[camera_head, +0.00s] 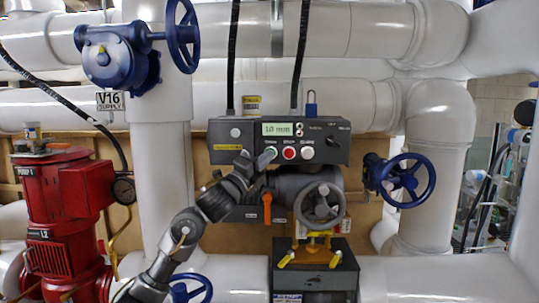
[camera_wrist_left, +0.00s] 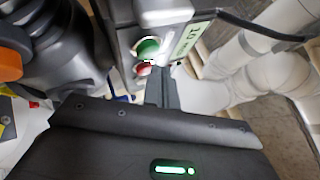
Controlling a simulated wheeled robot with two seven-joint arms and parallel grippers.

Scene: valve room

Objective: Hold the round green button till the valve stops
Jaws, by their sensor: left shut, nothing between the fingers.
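The round green button (camera_head: 272,149) is on the front of a dark grey control box (camera_head: 228,143), below a lit display (camera_head: 281,129) reading "1.0 mm". My left gripper (camera_head: 266,159) is shut and empty, with its tips right at the green button's lower left, partly covering it. In the left wrist view the green button (camera_wrist_left: 148,46) shows just beyond the closed fingers (camera_wrist_left: 160,82), with the red button (camera_wrist_left: 143,69) beside it. I cannot tell whether the tips touch the green button. The grey valve (camera_head: 320,203) with a handwheel sits below the box. My right gripper is out of view.
A red button (camera_head: 289,153) and a white button (camera_head: 307,153) sit close to the right of the green one. An orange lever (camera_head: 267,208) is below. A blue handwheel (camera_head: 405,180) is at right, a red pump (camera_head: 62,215) at left. White pipes surround everything.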

